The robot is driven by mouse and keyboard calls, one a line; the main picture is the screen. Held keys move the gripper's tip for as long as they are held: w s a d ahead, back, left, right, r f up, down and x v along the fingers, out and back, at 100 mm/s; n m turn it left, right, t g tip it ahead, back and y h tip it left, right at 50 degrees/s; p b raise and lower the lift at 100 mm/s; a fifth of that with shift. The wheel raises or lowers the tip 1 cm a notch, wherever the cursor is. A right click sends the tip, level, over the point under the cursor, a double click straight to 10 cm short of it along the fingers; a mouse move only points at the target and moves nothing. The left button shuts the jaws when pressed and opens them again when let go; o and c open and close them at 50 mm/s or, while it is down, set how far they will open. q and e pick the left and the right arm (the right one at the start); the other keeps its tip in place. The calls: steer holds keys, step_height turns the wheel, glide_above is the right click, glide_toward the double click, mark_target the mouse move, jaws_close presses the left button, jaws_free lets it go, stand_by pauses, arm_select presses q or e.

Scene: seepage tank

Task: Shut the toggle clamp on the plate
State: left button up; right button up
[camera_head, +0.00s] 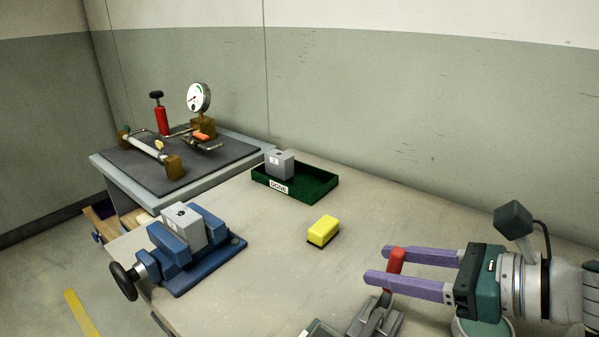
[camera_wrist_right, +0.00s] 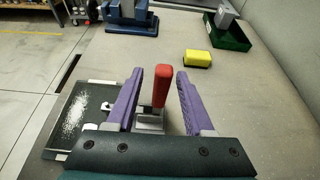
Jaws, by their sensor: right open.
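The toggle clamp (camera_head: 378,316) is at the bottom of the head view, a grey metal body with a red-gripped handle (camera_head: 395,267) that stands up. My right gripper (camera_head: 378,264) has long purple fingers. It is open, with the red handle between its fingers. The right wrist view shows the red handle (camera_wrist_right: 161,86) between the two spread purple fingers (camera_wrist_right: 158,75), with a gap on each side. A dark plate (camera_wrist_right: 85,118) with white powder lies to the left of the clamp; its edge shows in the head view (camera_head: 320,330). My left gripper is not in view.
A yellow block (camera_head: 323,231) lies mid-table. A green tray (camera_head: 318,189) labelled DONE holds a grey block (camera_head: 279,164). A blue vise (camera_head: 172,270) holds another grey block (camera_head: 183,227). A rig with a gauge (camera_head: 199,98) stands at the back left. The table between is clear.

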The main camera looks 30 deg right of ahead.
steer(key=v, duration=0.9)
steer(key=shift+s+d, duration=0.15)
steer(key=shift+s, duration=0.2)
steer(key=shift+r+p, duration=0.15)
steer(key=shift+p, duration=0.15)
